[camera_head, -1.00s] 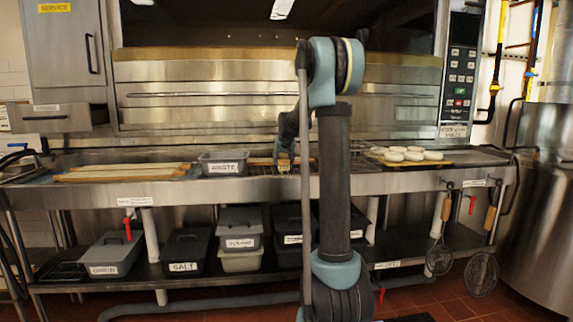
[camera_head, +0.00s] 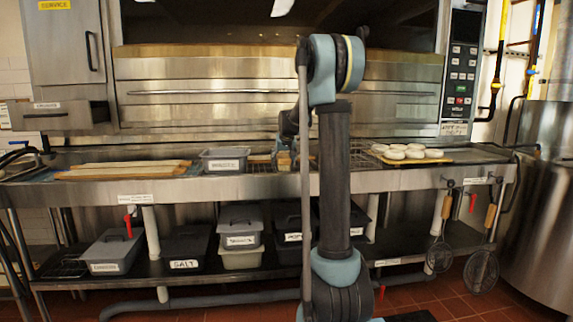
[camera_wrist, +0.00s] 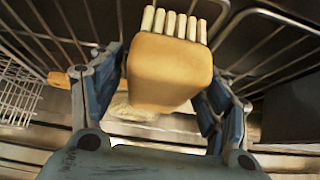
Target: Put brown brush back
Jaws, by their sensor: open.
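In the wrist view a tan-brown brush block (camera_wrist: 170,68) with a row of pale tufts (camera_wrist: 175,23) at its far edge lies between the two fingers of my gripper (camera_wrist: 163,80). The fingers are open, one on each side of it, and I cannot tell whether they touch it. In the head view my gripper (camera_head: 284,157) is low over the counter, partly hidden by my arm. A small tan patch shows beside it there. Another orange-brown piece (camera_wrist: 59,80) lies left of my fingers in the wrist view.
A grey labelled bin (camera_head: 224,160) stands left of my gripper, and long boards (camera_head: 125,170) lie farther left. A tray of pale rings (camera_head: 405,153) is on the right. Wire racks (camera_head: 352,160) lie around my gripper. Skimmers (camera_head: 482,268) hang at the front right.

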